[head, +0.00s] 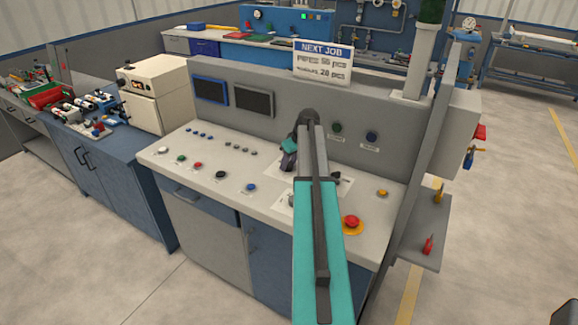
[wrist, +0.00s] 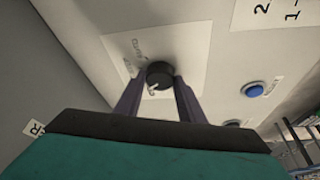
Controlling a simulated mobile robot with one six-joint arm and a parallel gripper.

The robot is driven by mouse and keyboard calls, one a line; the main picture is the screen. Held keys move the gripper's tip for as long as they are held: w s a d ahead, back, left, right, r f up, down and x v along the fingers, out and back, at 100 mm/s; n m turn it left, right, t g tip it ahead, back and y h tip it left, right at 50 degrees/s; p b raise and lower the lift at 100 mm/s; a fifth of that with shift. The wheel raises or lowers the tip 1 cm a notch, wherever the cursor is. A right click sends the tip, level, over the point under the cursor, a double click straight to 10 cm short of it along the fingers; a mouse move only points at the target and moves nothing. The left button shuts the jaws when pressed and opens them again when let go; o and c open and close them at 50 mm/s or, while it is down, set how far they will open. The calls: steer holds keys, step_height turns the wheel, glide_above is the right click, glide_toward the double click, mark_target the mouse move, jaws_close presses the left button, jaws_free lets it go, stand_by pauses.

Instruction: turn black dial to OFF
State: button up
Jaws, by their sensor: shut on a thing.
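The black dial (wrist: 160,74) sits on a white label plate (wrist: 117,47) on the light grey panel in the wrist view. A white pointer mark shows on the dial's lower edge in that view. The lettering around it is too blurred to read. My gripper (wrist: 158,92) has its two dark fingers on either side of the dial, shut on it. In the head view my gripper (head: 289,160) is low over the console top (head: 215,160), and the dial under it is hidden by the gripper and arm.
A blue button (wrist: 253,90) is beside the dial in the wrist view. On the console, a black knob (head: 335,177), a red mushroom button (head: 351,222) and a yellow button (head: 382,193) lie right of my arm. Several small buttons are to the left. An upright panel (head: 290,115) stands behind.

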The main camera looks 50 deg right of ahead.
steer(key=n+b, duration=0.1)
steer(key=n+y+b, duration=0.1)
steer(key=n, duration=0.1)
steer(key=shift+d+f, duration=0.1)
steer(key=shift+d, duration=0.15)
steer(key=shift+n+g+y+b, duration=0.3)
steer(key=shift+n+y+b, duration=0.3)
steer(key=shift+n, duration=0.5)
steer(key=o, duration=1)
steer(key=shift+o, duration=0.2)
steer(key=shift+r, duration=0.25)
steer(key=b+v, duration=0.3)
steer(key=v, duration=1)
steer(key=shift+s+r, duration=0.2)
steer(key=shift+r, duration=0.1)
steer(key=shift+a, duration=0.1)
